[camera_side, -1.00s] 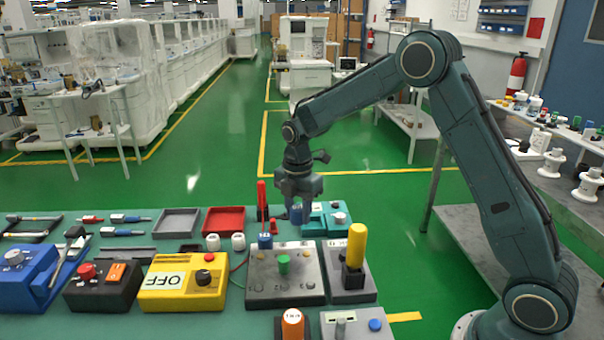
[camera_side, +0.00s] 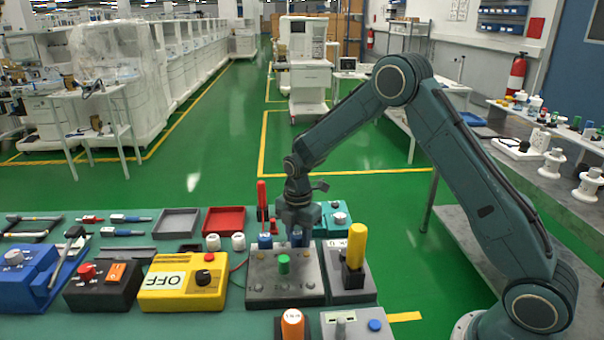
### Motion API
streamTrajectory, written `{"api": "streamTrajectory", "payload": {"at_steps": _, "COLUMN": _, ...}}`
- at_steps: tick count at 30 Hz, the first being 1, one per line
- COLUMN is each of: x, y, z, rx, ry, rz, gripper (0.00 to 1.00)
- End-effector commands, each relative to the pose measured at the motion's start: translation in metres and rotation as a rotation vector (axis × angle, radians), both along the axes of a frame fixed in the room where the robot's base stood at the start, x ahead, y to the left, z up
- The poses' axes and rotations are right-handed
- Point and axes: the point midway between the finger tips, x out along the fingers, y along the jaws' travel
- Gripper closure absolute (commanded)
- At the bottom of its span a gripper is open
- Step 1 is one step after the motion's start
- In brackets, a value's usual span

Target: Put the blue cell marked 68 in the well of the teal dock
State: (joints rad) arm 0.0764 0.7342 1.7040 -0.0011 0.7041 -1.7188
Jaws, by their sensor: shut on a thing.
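My gripper (camera_side: 298,228) points down and is shut on a blue cell (camera_side: 297,239), just behind or over the back right corner of the grey block. Its mark is too small to read, and I cannot tell whether it touches the block. The teal dock (camera_side: 322,228) is right beside and behind my gripper, which hides its left part. A round light knob or cap shows on top of the dock; its well cannot be made out. A second blue cell (camera_side: 265,240) stands at the back left of the grey block.
The grey block (camera_side: 262,287) also bears a green cylinder (camera_side: 284,264). A red upright tool (camera_side: 262,199) stands left of my gripper, and a yellow handle (camera_side: 356,246) stands to the right. Grey (camera_side: 176,222) and red (camera_side: 223,221) trays lie further left.

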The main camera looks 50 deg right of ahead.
Motion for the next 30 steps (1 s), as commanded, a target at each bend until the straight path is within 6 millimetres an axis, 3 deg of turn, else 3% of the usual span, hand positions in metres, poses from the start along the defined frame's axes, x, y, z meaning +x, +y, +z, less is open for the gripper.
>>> {"api": "streamTrajectory", "payload": {"at_steps": 14, "x": 0.0001, "y": 0.0000, "z": -0.0049, "rx": 0.000, "ry": 0.000, "rz": 0.000, "gripper": 0.89}}
{"api": "streamTrajectory", "payload": {"at_steps": 15, "x": 0.0001, "y": 0.0000, "z": -0.0049, "rx": 0.000, "ry": -0.001, "rz": 0.000, "gripper": 0.59}}
{"api": "streamTrajectory", "payload": {"at_steps": 18, "x": 0.0001, "y": 0.0000, "z": -0.0047, "rx": 0.000, "ry": -0.001, "rz": 0.000, "gripper": 0.44}}
{"api": "streamTrajectory", "payload": {"at_steps": 30, "x": -0.0011, "y": 0.0003, "z": -0.0019, "rx": 0.001, "ry": 0.003, "rz": 0.001, "gripper": 0.44}}
